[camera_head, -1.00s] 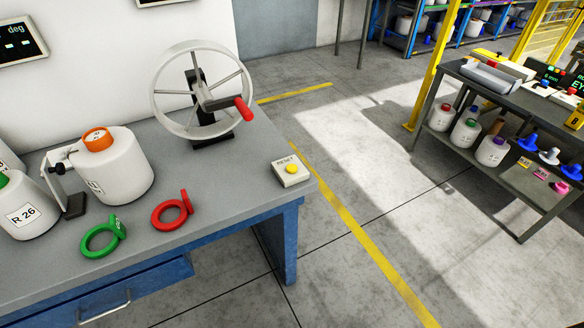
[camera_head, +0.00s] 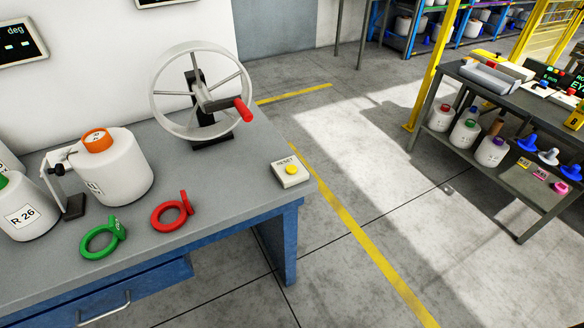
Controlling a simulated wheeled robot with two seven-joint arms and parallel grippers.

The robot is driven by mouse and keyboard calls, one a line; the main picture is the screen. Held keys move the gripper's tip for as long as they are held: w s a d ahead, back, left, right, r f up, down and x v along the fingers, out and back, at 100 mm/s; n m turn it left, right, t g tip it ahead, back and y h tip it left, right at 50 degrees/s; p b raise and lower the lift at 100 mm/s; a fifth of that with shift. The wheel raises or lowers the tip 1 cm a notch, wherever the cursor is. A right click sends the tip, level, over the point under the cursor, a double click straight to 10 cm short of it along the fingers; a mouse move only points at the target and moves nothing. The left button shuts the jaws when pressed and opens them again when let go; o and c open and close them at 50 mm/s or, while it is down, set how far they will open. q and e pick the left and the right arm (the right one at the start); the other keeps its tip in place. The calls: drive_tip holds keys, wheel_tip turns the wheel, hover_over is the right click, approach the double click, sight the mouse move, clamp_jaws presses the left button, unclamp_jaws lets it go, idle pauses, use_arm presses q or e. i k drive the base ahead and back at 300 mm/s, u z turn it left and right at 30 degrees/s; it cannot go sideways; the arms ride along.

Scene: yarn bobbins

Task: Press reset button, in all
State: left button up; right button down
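The reset button is a yellow round button (camera_head: 292,170) on a small white box (camera_head: 290,178) labelled RESET. The box sits near the right end of the grey workbench top (camera_head: 235,205), close to its edge. Nothing touches the button. Neither of my grippers shows in the head view.
A grey handwheel (camera_head: 160,80) with a red handle (camera_head: 243,109) stands behind the button. A red ring (camera_head: 164,222), a green ring (camera_head: 92,252) and white bobbins (camera_head: 122,172) lie or stand to the left. Open floor lies right, before a dark shelf table (camera_head: 520,187).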

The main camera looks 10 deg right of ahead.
sight(291, 170)
drive_tip(key=k, duration=1.3)
drive_tip(key=u, duration=0.75)
drive_tip(key=i, duration=0.6)
drive_tip(key=u, duration=0.65)
drive_tip(key=i, duration=0.85)
drive_tip(key=z, duration=0.8)
drive_tip(key=i, duration=0.5)
drive_tip(key=z, duration=0.5)
